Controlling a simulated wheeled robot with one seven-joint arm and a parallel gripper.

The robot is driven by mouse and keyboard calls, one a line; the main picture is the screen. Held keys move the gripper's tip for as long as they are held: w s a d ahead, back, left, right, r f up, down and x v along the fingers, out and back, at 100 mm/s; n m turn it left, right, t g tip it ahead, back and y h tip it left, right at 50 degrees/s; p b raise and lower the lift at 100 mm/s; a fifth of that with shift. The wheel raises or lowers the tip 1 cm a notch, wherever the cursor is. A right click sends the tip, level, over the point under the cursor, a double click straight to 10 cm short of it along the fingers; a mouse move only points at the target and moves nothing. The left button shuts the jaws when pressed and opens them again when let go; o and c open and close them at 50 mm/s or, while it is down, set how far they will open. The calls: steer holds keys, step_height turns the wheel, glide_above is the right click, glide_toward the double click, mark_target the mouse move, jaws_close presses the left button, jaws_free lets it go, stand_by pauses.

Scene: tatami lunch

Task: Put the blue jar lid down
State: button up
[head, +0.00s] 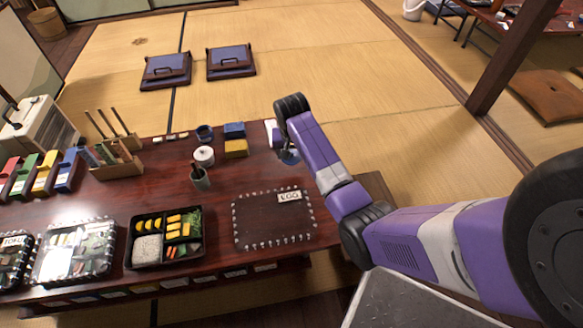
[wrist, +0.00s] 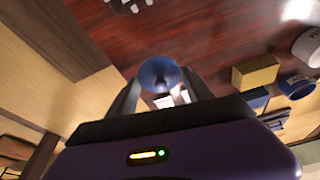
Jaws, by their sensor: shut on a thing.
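My gripper (head: 287,150) is shut on the blue jar lid (head: 290,159) over the right end of the dark red table, past the EGG-labelled tray. In the wrist view the round blue lid (wrist: 158,74) sits between the two fingers of my gripper (wrist: 160,90), with the table surface behind it. I cannot tell how high the lid is above the table. A dark blue open cup or jar (head: 205,134) stands at the far edge; it also shows in the wrist view (wrist: 297,86).
A yellow block (head: 236,149), a blue block (head: 234,130), a white lidded pot (head: 203,156) and a utensil cup (head: 199,179) stand left of my gripper. A clear-lidded tray (head: 270,222) labelled EGG and a filled bento box (head: 144,248) lie nearer. Bare table lies between pot and tray.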

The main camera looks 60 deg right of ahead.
mark_target(291, 160)
step_height(291, 160, down, 6)
steer(key=shift+r+b, duration=0.15)
steer(key=shift+b, duration=0.9)
steer(key=shift+r, duration=0.1)
steer(key=o, duration=1.3)
steer(key=shift+o, duration=0.2)
